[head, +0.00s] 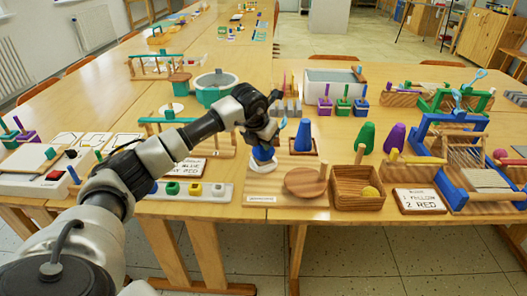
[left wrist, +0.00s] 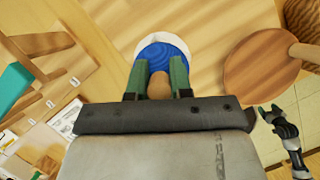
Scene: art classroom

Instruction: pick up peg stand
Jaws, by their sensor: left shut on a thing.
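My left gripper (head: 262,143) points down over a pale wooden board on the near table. It is shut on a round blue-and-white stand (head: 263,167) with a tan peg. In the left wrist view, the gripper's green-padded fingers (left wrist: 158,82) close around the tan peg, above the stand's blue top (left wrist: 163,55) and white rim. I cannot tell whether the stand touches the board. A brown round disc with an upright peg (head: 305,183) is to its right. My right gripper (left wrist: 279,120) shows small at the right of the left wrist view; its opening is unclear.
A blue cone (head: 303,136) stands just behind. A strip of coloured knobs (head: 190,191) and a green-and-wood frame (head: 163,122) are on the left. A blue loom (head: 459,196) stands farther right.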

